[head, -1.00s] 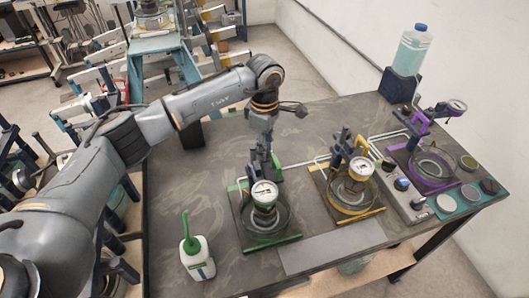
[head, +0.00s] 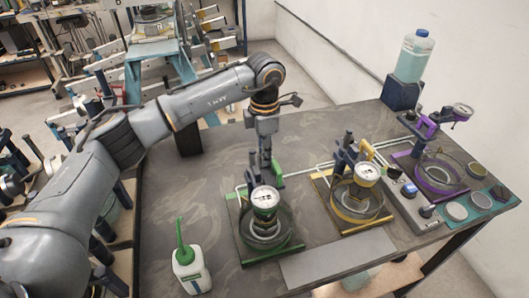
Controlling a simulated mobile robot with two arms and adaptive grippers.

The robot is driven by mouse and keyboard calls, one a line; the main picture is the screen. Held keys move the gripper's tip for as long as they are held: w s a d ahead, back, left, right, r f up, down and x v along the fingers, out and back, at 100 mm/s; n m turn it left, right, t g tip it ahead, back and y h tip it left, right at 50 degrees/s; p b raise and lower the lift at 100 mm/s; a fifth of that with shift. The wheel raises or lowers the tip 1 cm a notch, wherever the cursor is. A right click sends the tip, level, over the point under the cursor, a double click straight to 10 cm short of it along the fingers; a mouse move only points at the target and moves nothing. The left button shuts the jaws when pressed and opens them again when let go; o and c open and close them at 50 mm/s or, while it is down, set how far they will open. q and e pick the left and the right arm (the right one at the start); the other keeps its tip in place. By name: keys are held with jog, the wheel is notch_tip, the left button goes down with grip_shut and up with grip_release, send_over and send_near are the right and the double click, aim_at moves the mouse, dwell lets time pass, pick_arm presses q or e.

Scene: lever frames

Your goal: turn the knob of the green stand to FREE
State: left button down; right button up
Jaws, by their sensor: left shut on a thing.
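The green stand (head: 243,247) is on the dark table, nearest of three similar stands. It has a round dial gauge (head: 265,198) and a clear round dish under it. My left gripper (head: 267,173) points down at the back of this stand, just behind the gauge. It is shut on a part at the top of the stand's post, which I take to be the knob. The fingers and gauge mostly hide the knob, so its setting and any FREE marking cannot be read. My right gripper is not in view.
To the right stand a yellow stand (head: 345,230) and a purple stand (head: 437,186). A white bottle with a green spout (head: 190,271) is front left. A clear bottle (head: 413,56) stands on a dark block at the back right. The table's left middle is clear.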

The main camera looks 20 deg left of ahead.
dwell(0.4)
pick_arm(q)
jog(key=c, duration=1.1)
grip_release()
jog(key=shift+o, duration=0.2)
notch_tip(320, 180, up, 12)
jog(key=shift+r, duration=0.1)
